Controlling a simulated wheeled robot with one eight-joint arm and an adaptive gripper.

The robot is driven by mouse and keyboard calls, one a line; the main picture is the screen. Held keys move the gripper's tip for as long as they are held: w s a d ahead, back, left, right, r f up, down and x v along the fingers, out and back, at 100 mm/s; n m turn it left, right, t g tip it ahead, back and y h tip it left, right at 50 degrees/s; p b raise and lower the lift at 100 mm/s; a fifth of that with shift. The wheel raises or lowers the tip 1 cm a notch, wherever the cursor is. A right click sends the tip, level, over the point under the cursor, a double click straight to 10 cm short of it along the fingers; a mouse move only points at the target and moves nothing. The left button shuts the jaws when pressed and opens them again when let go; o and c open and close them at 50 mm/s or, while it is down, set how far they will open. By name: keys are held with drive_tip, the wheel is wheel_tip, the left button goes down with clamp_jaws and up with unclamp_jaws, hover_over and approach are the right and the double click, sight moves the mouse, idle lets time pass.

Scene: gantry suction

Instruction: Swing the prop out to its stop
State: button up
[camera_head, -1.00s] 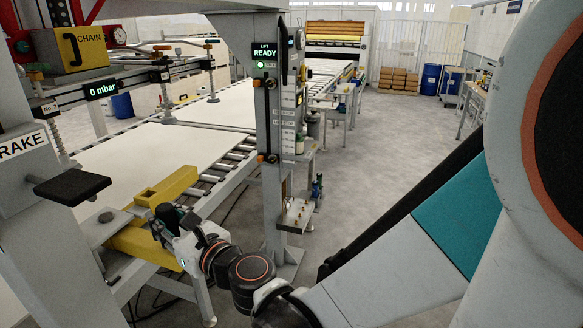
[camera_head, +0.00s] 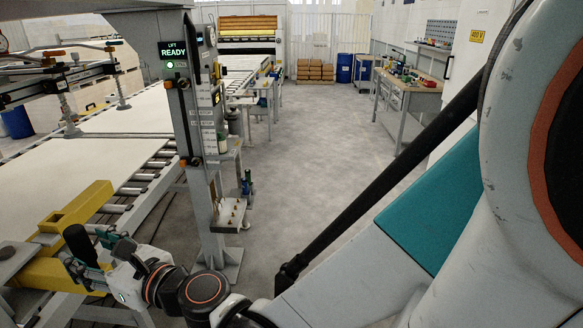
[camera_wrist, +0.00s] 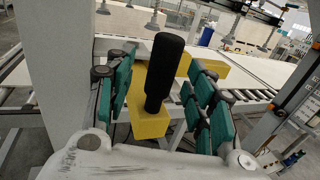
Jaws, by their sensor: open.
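The prop is a yellow bar (camera_head: 45,272) at the lower left, beside the roller conveyor, with an upright black handle (camera_head: 77,242). A second yellow piece (camera_head: 72,213) lies just behind it. In the wrist view the black handle (camera_wrist: 162,75) rises from the yellow block (camera_wrist: 150,121). My gripper (camera_wrist: 160,98) is open, its teal finger pads on either side of the handle, with a visible gap on each side. In the head view my gripper (camera_head: 88,262) is at the handle, partly hiding the bar.
A grey post (camera_head: 203,185) with a lit "LIFT READY" display (camera_head: 173,49) stands right of the prop. White panels (camera_head: 60,180) lie on the conveyor. Suction cups (camera_head: 70,130) hang above them. The grey floor (camera_head: 310,150) to the right is open, up to a workbench (camera_head: 412,90).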

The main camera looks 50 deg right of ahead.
drive_tip(key=shift+v, duration=1.55)
drive_tip(key=s+a+f+n+g+y+b, duration=0.1)
drive_tip(key=a+f+n+g, duration=0.15)
drive_tip(key=n, duration=0.75)
drive_tip(key=s+a+f+n+g+b, duration=0.1)
drive_tip(key=s+f+n+g, duration=0.2)
drive_tip(key=n, duration=0.6)
drive_tip(key=s+d+f+n+g+h, duration=0.2)
drive_tip(key=s+d+n, duration=0.1)
drive_tip(key=n, duration=0.4)
drive_tip(key=s+d+f+n+g+h+b, duration=0.1)
drive_tip(key=s+d+f+n+g+h, duration=0.1)
drive_tip(key=d+n, duration=0.4)
drive_tip(key=shift+s+f+n+g+h, duration=0.3)
drive_tip(key=shift+s+n+g+h, duration=0.2)
drive_tip(key=shift+s+h, duration=0.3)
